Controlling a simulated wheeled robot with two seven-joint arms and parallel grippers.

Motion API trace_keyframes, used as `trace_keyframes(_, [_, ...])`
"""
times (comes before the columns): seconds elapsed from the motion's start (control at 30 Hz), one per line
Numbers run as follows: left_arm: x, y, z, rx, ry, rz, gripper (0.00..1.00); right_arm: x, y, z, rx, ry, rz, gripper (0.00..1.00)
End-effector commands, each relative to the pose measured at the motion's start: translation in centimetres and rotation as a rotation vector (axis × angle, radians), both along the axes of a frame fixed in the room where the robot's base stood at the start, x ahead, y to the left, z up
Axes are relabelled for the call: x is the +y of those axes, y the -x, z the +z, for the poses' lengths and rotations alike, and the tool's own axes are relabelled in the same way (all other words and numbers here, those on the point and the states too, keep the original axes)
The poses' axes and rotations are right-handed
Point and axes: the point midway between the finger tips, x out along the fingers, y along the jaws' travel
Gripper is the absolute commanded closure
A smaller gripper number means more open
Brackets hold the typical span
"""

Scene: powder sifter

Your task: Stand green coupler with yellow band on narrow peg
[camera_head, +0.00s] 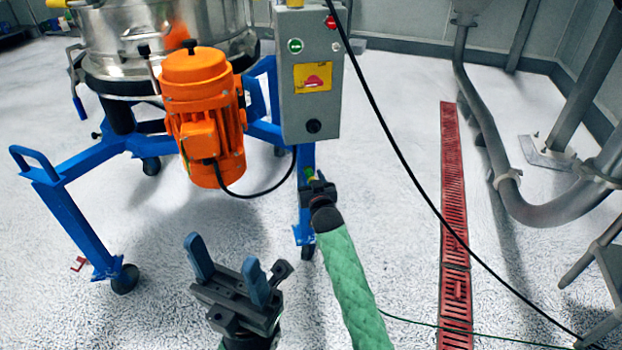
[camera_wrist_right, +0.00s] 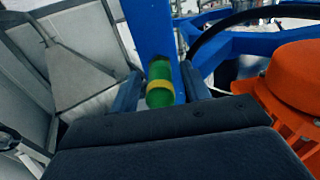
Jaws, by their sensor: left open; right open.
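The green coupler with a yellow band (camera_wrist_right: 160,83) shows in the right wrist view, in front of a blue post. It appears between the two dark blue fingers of my right gripper (camera_wrist_right: 162,78), which are open; I cannot tell whether they touch it. In the head view a small bit of the green and yellow coupler (camera_head: 310,173) shows at the tip of my right gripper (camera_head: 318,185), by the blue leg under the grey control box. What supports the coupler is hidden. My left gripper (camera_head: 230,268) is open and empty above the floor. I cannot make out the narrow peg.
The sifter's blue frame (camera_head: 75,220) stands on castors. Its orange motor (camera_head: 205,120) hangs left of the grey control box (camera_head: 310,95). A black cable (camera_head: 395,145) crosses the right side. A red floor drain (camera_head: 454,215) and grey pipes (camera_head: 490,130) lie further right.

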Motion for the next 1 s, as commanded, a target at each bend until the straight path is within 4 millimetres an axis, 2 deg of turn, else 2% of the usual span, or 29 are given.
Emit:
trace_keyframes(0.97, [0.02,0.01,0.85,0.000,0.000,0.000,0.41,0.01,0.00,0.03,-0.001,0.000,0.000,0.53])
trace_keyframes(1.0, [0.02,0.00,0.85,0.000,0.000,0.000,0.41,0.01,0.00,0.03,-0.001,0.000,0.000,0.59])
